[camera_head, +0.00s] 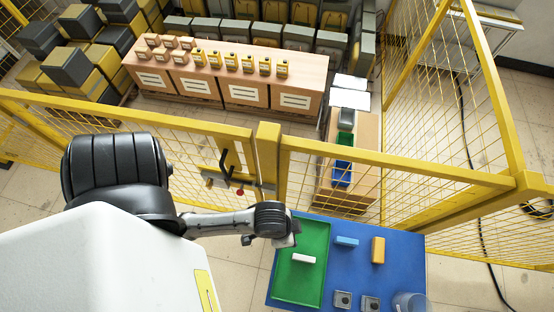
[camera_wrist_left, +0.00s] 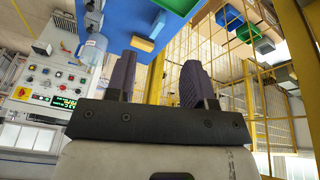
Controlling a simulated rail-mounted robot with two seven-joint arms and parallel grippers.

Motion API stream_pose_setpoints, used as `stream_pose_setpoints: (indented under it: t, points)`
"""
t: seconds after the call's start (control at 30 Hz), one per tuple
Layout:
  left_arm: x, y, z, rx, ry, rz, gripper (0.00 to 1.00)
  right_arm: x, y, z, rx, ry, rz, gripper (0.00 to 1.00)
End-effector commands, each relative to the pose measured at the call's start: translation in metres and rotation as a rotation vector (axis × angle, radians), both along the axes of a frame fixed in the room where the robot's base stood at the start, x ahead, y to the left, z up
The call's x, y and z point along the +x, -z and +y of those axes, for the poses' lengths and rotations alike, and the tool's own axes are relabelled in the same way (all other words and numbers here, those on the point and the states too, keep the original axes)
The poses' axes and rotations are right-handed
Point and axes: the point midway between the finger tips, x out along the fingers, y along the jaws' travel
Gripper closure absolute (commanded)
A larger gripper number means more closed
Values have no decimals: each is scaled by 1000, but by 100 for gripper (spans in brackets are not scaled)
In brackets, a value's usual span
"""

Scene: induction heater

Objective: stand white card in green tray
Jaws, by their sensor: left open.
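The green tray (camera_head: 312,284) lies on the left part of the blue table (camera_head: 340,271). The white card (camera_head: 304,258) is inside the tray near its middle, its long side running left to right; I cannot tell whether it stands on edge or lies flat. My left gripper (camera_head: 291,238) is over the tray's far left end, apart from the card, and looks empty. In the left wrist view my left gripper (camera_wrist_left: 157,66) has its two dark fingers spread apart with nothing between them. The tray (camera_wrist_left: 178,4) shows at that view's top edge. The right gripper is in neither view.
Right of the tray are a blue block (camera_head: 346,241), a yellow block (camera_head: 378,250), two small grey pieces (camera_head: 342,299) (camera_head: 370,303) and a clear cup (camera_head: 408,302). A yellow fence (camera_head: 400,166) stands behind. A control panel (camera_wrist_left: 48,75) shows in the wrist view.

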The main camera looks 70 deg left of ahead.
Motion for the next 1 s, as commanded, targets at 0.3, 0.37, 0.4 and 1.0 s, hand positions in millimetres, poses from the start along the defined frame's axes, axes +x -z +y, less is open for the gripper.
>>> stream_pose_setpoints:
  t: [0.3, 0.37, 0.4, 1.0]
  points:
    - [-32, -38, 61, 95, -116, -31, 52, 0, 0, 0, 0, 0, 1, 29]
    - [-32, -39, 63, 98, -117, -32, 52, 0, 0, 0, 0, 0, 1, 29]
    - [-32, -39, 63, 98, -117, -32, 52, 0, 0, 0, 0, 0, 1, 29]
    - [-32, -44, 62, 97, -117, -33, 52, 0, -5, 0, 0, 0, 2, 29]
